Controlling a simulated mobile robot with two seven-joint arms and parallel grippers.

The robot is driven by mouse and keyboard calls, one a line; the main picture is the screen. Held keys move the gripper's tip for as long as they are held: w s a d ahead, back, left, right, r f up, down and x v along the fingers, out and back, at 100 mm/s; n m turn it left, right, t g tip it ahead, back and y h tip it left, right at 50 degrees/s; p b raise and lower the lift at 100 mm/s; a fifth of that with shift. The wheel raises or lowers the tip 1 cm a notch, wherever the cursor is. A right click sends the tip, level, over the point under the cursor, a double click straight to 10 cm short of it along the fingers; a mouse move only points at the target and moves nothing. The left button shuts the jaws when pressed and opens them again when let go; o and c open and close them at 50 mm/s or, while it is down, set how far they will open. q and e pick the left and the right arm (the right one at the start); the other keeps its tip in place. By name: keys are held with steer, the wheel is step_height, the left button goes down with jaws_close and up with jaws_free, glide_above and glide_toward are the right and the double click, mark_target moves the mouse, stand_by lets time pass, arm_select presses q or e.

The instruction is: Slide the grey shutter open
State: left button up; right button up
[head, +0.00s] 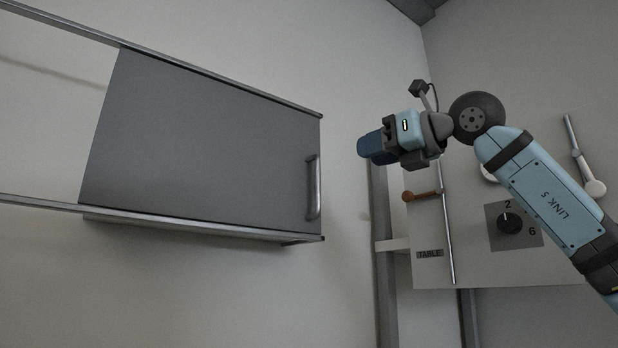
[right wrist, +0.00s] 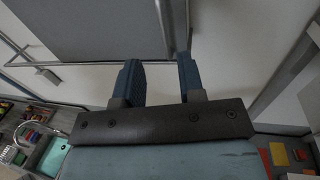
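The grey shutter (head: 205,140) is a flat dark panel on rails on the wall, and it covers the box behind it. Its upright bar handle (head: 313,188) is near the panel's right edge. My right gripper (head: 366,147) is right of the handle, apart from it, pointing left. In the right wrist view its two blue fingers (right wrist: 159,62) are spread with nothing between them. The shutter (right wrist: 95,28) and handle (right wrist: 165,25) show ahead of the fingertips there. My left gripper is not in view.
Rails (head: 40,203) run left past the shutter along bare wall. Right of the gripper is a panel with a dial (head: 510,223), an orange-knobbed lever (head: 421,196) and a thin rod.

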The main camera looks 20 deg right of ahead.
steer(key=shift+p+x, duration=2.15)
steer(key=shift+x, duration=4.5)
steer(key=shift+w+d+r, duration=0.1)
steer(key=shift+d+r, duration=0.05)
steer(key=shift+c, duration=0.4)
jaws_close()
